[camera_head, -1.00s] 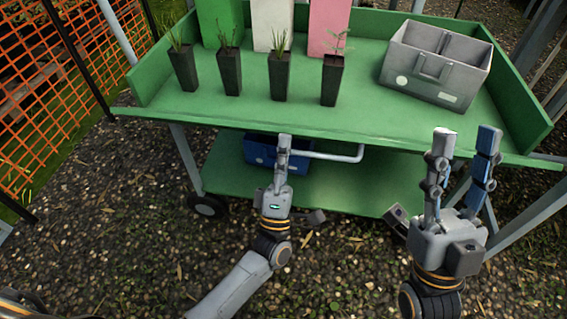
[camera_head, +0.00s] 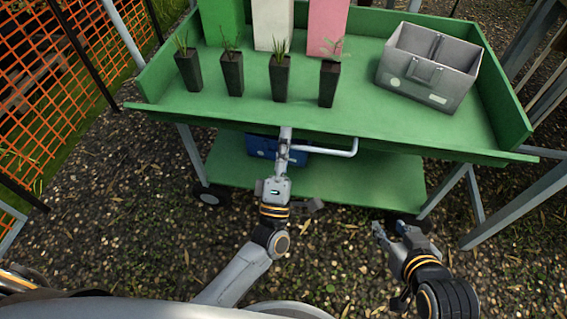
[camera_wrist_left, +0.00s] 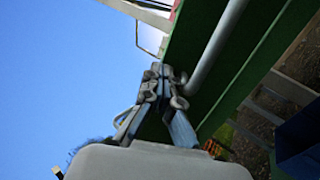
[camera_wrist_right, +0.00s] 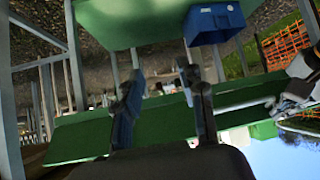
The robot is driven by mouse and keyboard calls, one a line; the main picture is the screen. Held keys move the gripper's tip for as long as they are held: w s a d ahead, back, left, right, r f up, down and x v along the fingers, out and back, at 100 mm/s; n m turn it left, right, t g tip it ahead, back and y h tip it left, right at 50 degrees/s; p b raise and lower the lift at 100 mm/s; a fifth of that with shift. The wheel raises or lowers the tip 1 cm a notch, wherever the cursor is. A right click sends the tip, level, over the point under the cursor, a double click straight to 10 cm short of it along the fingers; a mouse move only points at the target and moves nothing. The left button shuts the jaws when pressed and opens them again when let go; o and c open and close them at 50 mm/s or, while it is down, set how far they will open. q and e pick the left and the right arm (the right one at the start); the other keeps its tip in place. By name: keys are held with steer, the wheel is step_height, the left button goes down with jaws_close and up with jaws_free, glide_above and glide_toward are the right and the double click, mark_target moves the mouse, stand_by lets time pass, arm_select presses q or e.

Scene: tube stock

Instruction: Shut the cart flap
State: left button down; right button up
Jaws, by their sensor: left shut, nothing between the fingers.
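The green cart (camera_head: 200,110) has raised walls at its back and sides. Its flap (camera_head: 420,149) is lowered along the front edge, where no wall stands up; its exact angle is hard to tell. A grey bar handle (camera_head: 335,153) juts from the flap. My left gripper (camera_head: 286,132) points up at the handle's left end, fingers together and empty. In the left wrist view the gripper (camera_wrist_left: 160,72) is beside the bar (camera_wrist_left: 212,50); contact is unclear. My right gripper (camera_head: 384,228) is low, in front of the cart; in the right wrist view (camera_wrist_right: 160,75) its fingers are apart and empty.
Several black potted plants (camera_head: 281,77) stand on the cart top, with green, white and pink boxes (camera_head: 327,28) behind. A grey caddy (camera_head: 430,68) is at the right. A blue crate (camera_head: 262,146) sits on the lower shelf (camera_head: 365,185). An orange fence (camera_head: 40,90) stands left.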

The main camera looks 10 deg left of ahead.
arm_select(q)
steer(key=shift+w+r+g+p, duration=0.55)
steer(key=shift+r+g+p, duration=0.35)
steer(key=shift+p, duration=1.15)
arm_select(e)
steer(key=shift+s+d+f+g+h, duration=0.8)
steer(key=shift+s+d+f+g, duration=0.7)
steer(key=shift+s+g, duration=2.7)
arm_select(q)
steer(key=shift+w+r+g+p, duration=0.3)
steer(key=shift+g+p, duration=0.3)
steer(key=shift+p, duration=0.3)
steer(key=shift+p+x, duration=0.9)
steer(key=shift+x, duration=0.05)
steer(key=shift+w+r, duration=0.25)
steer(key=shift+w, duration=0.6)
arm_select(e)
step_height(320, 180, down, 14)
steer(key=s+t, duration=0.1)
steer(key=shift+s+f, duration=0.2)
steer(key=shift+s, duration=0.05)
arm_select(q)
steer(key=shift+r, duration=0.1)
arm_select(e)
steer(key=shift+s, duration=0.15)
